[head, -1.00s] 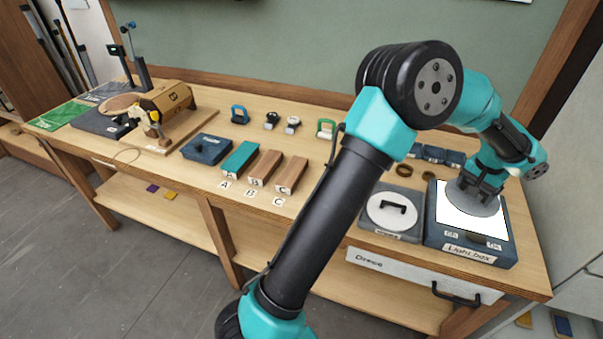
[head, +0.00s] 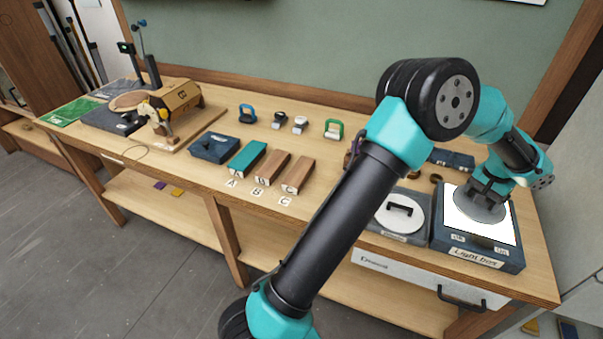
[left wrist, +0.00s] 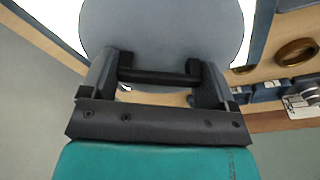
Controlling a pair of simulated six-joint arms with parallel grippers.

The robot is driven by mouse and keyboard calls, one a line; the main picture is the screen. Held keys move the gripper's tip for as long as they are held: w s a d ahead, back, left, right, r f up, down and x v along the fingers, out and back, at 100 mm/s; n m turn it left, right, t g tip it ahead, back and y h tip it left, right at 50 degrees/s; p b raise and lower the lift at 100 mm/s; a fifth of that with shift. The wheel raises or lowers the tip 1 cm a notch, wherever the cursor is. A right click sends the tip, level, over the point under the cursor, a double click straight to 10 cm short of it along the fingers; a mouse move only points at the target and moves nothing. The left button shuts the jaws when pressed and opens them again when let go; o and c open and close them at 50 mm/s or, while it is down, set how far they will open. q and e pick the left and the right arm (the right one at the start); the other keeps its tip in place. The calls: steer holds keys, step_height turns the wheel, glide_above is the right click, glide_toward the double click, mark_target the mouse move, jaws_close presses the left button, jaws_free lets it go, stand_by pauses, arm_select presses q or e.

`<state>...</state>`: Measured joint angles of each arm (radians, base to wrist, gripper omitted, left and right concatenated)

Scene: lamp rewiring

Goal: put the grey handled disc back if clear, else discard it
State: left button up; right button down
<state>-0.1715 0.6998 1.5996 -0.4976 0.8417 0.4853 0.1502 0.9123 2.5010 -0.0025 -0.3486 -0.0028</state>
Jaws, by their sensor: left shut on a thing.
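My left gripper (head: 487,190) is shut on the black handle (left wrist: 160,75) of the grey disc (head: 478,207). The disc is over the lit white panel of the light box (head: 514,258), at the right end of the bench. I cannot tell whether it touches the panel. In the left wrist view the grey disc (left wrist: 165,28) fills the top middle, its face plain grey, with the fingers at both ends of the handle. My right gripper is not in view.
A pale disc with a black handle (head: 402,208) lies on a grey stand left of the light box. A drawer (head: 400,275) is below.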

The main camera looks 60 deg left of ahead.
arm_select(q)
steer(key=s+r, duration=0.1)
steer(key=r, duration=0.1)
steer(key=s+r, duration=0.4)
steer(key=shift+d+r, duration=0.15)
steer(key=shift+r, duration=0.1)
steer(key=s+r, duration=0.6)
steer(key=s, duration=0.2)
steer(key=shift+r, duration=0.35)
steer(key=shift+s+a, duration=0.1)
steer(key=shift+a, duration=0.15)
